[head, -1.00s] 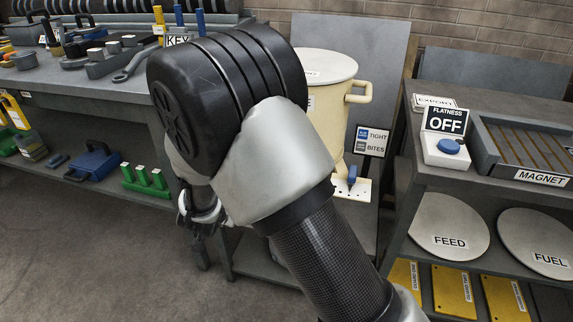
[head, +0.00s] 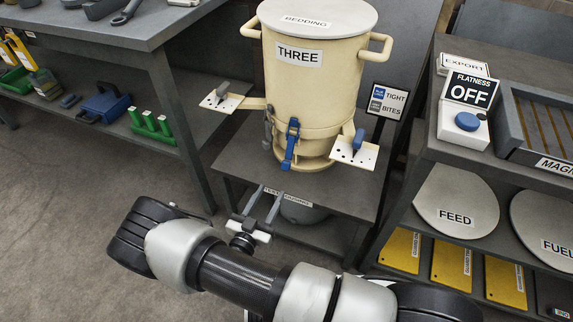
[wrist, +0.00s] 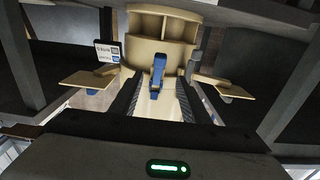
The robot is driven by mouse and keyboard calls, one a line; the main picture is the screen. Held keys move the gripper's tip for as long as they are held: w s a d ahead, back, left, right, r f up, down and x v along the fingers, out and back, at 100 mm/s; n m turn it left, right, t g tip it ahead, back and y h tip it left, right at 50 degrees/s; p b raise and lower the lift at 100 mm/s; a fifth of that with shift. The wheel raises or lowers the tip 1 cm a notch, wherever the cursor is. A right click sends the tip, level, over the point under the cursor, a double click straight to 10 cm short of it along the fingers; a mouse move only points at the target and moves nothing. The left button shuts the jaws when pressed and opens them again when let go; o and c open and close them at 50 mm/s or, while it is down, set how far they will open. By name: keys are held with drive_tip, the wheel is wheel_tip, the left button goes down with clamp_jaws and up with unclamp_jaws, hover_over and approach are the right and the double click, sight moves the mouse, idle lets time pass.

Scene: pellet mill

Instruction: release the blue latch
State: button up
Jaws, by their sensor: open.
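The blue latch (head: 290,147) is on the front of a cream drum (head: 313,95) labelled THREE, low down by its lower band. It stands roughly upright in the head view. My gripper (head: 268,196) is open and empty, below and in front of the drum, its fingers pointing toward it. In the wrist view the blue latch (wrist: 157,72) shows between and beyond the two fingers of my gripper (wrist: 156,90). I see no contact; a gap shows in the head view. A grey latch (head: 268,128) sits just left of the blue one.
Perforated side plates (head: 355,152) stick out from the drum, the right one with a blue part, the left plate (head: 221,102) with a grey part. A sign (head: 386,103) pairs blue with TIGHT, grey with BITES. The drum's shelf (head: 240,150) lies beyond my gripper.

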sight(285, 167)
drive_tip(key=b+x, duration=0.1)
drive_tip(key=x, duration=1.2)
drive_tip(key=shift+w+d, duration=0.1)
drive_tip(key=shift+w, duration=0.2)
drive_tip(key=shift+c, duration=0.4)
clamp_jaws()
